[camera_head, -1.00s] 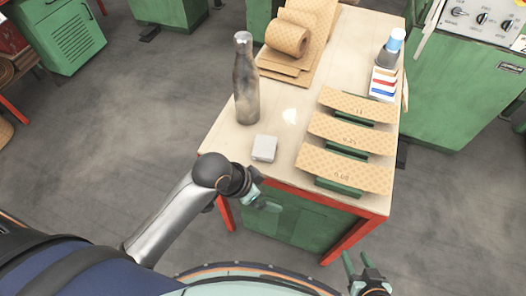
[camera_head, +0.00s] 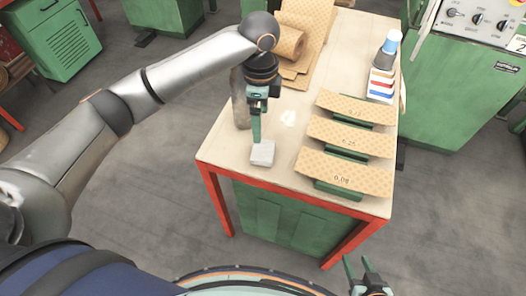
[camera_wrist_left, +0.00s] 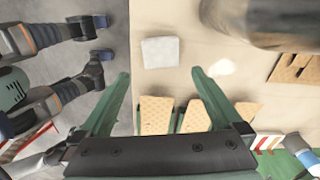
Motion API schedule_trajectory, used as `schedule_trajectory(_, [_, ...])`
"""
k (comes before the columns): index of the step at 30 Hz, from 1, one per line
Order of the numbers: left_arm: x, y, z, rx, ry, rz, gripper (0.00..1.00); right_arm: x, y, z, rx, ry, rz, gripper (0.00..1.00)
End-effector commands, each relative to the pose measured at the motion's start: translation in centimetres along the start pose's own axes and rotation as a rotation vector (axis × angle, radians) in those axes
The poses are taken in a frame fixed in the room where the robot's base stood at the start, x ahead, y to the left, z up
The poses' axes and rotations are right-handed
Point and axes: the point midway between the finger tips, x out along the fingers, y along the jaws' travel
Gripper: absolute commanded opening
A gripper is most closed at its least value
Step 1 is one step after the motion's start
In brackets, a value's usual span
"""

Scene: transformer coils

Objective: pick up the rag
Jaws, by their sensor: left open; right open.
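The rag, a small light-grey folded square (camera_head: 262,155), lies near the front left edge of the wooden table. My left gripper (camera_head: 257,138) reaches down from above and points at the rag's back side. In the left wrist view, the open left gripper (camera_wrist_left: 161,74) has its two green fingers spread. The rag (camera_wrist_left: 160,52) lies beyond the fingertips, between their lines, with nothing held. My right gripper (camera_head: 356,259) is open and empty, low in the head view, in front of the table and away from the rag.
A metal bottle (camera_head: 240,100) stands behind the rag, partly hidden by my left arm. A white patch (camera_head: 288,117) lies on the table (camera_head: 225,150). Several curved patterned sheets (camera_head: 345,175) sit on green holders at right. A blue-capped bottle (camera_head: 387,45) and brown rolls are further back.

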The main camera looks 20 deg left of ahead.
Motion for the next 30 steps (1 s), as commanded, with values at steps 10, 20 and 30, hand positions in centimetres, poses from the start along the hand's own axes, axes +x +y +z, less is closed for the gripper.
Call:
schedule_trajectory(10, [5.7, 0.0, 0.0, 0.000, -0.003, 0.002, 1.00, 0.3, 0.0, 0.3, 0.000, 0.000, 0.000, 0.50])
schedule_trajectory(20, [8.8, 0.0, -0.3, 0.001, -0.002, 0.003, 1.00, 0.3, 0.0, 0.4, 0.000, 0.000, 0.000, 0.50])
schedule_trajectory(30, [12.2, -0.1, -0.5, 0.001, -0.002, -0.001, 1.00, 0.5, 0.0, 0.5, 0.001, 0.000, 0.000, 0.50])
